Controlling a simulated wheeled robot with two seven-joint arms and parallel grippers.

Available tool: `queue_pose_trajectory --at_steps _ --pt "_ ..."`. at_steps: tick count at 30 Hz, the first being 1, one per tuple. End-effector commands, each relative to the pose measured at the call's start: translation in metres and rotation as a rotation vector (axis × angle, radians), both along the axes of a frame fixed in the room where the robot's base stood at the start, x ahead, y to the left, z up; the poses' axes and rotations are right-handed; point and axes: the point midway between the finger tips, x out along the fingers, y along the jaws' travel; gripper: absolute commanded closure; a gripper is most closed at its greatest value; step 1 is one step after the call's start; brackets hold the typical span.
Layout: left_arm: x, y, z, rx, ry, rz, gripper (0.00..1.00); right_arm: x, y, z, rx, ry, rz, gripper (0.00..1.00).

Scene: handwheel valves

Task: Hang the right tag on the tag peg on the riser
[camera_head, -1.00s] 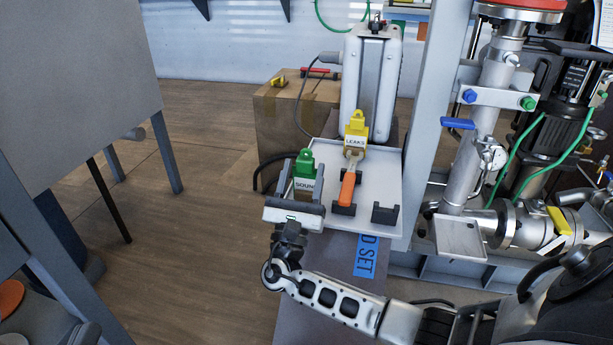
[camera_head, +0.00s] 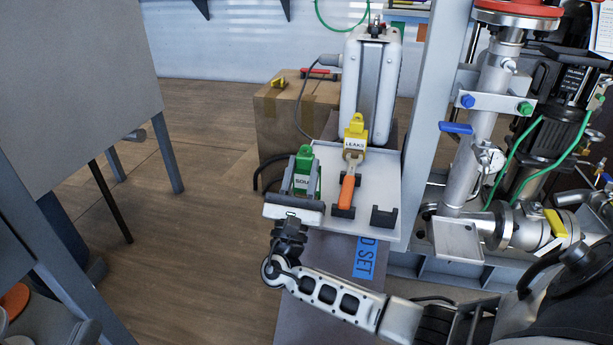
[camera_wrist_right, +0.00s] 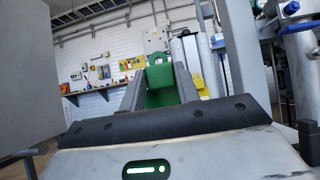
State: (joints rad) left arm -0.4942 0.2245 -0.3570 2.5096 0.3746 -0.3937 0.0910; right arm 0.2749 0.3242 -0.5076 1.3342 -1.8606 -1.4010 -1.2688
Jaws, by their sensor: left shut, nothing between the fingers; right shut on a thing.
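A green tag (camera_head: 305,168) with a white label partly reading "SOU" is between the fingers of my right gripper (camera_head: 304,184), which is shut on it. In the right wrist view the green tag (camera_wrist_right: 161,82) stands up between the two dark fingers. A yellow tag (camera_head: 355,132) labelled "LEAKS" stands on the light grey tray (camera_head: 375,165), right of my right gripper. The riser (camera_head: 495,85) is the upright silver pipe at the right. Its cross plate (camera_head: 497,101) carries a blue knob (camera_head: 467,101) and a green knob (camera_head: 525,108); which one is the tag peg I cannot tell. My left gripper is out of view.
An orange-handled tool (camera_head: 347,190) and an empty dark holder (camera_head: 384,217) are on the tray. A grey post (camera_head: 430,110) stands between tray and riser. A cardboard box (camera_head: 283,122) stands behind.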

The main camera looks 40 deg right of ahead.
Motion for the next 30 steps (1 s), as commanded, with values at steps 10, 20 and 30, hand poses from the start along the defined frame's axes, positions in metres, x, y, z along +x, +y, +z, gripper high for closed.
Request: queue_pose_trajectory --at_steps 10,20,30 --pt "0.0 0.0 0.029 0.0 -0.002 0.0 1.0 0.0 0.0 0.032 0.0 0.0 0.0 0.9" --pt "0.0 0.0 0.036 0.001 -0.002 0.0 1.0 0.0 0.0 0.041 -0.001 0.001 -0.001 0.9" --pt "-0.001 0.001 0.017 0.041 0.04 0.005 1.0 -0.018 0.024 0.048 -0.012 -0.01 0.187 0.9"
